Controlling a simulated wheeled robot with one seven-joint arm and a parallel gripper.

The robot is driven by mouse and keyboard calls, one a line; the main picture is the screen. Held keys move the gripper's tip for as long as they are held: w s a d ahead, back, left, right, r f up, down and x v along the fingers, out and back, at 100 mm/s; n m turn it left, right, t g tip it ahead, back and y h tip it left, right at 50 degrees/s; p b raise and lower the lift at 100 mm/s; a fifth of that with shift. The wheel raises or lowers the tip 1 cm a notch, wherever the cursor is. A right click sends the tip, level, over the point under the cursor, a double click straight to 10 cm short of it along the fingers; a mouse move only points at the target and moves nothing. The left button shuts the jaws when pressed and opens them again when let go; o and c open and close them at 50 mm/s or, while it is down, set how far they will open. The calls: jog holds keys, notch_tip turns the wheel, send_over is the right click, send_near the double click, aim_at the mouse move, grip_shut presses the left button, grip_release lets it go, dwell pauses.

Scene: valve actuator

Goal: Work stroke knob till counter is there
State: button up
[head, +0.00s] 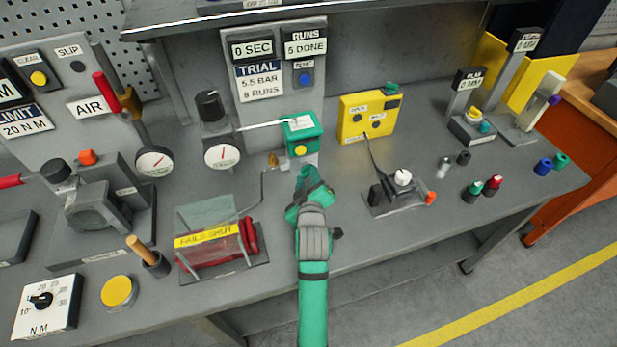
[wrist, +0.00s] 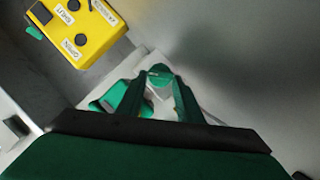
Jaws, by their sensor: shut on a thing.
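The counter (head: 305,46), labelled RUNS, reads "5 DONE" on the back panel. The TRIAL card (head: 260,82) beside it reads 5.5 BAR and 8 RUNS. The green valve unit with a yellow button (head: 302,130) stands on the bench below the panel. My gripper (head: 309,174) is just in front of this unit, fingers pointing toward it. In the wrist view my gripper (wrist: 160,80) is shut on a small green piece, which I take as the stroke knob (wrist: 160,70). My fingers hide most of it in the head view, and no label on it is legible.
A yellow box (head: 368,115) with labelled ports stands to the right of the green unit. A pressure gauge (head: 222,155) and a clear guard marked FAILS SHUT (head: 207,235) are at left. A small fixture with a white knob (head: 402,178) sits at right front.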

jog(key=shift+n+h, duration=0.3)
jog(key=shift+n, duration=0.1)
dwell(0.3)
jog(key=o, duration=1.1)
jog(key=shift+a+f, duration=0.1)
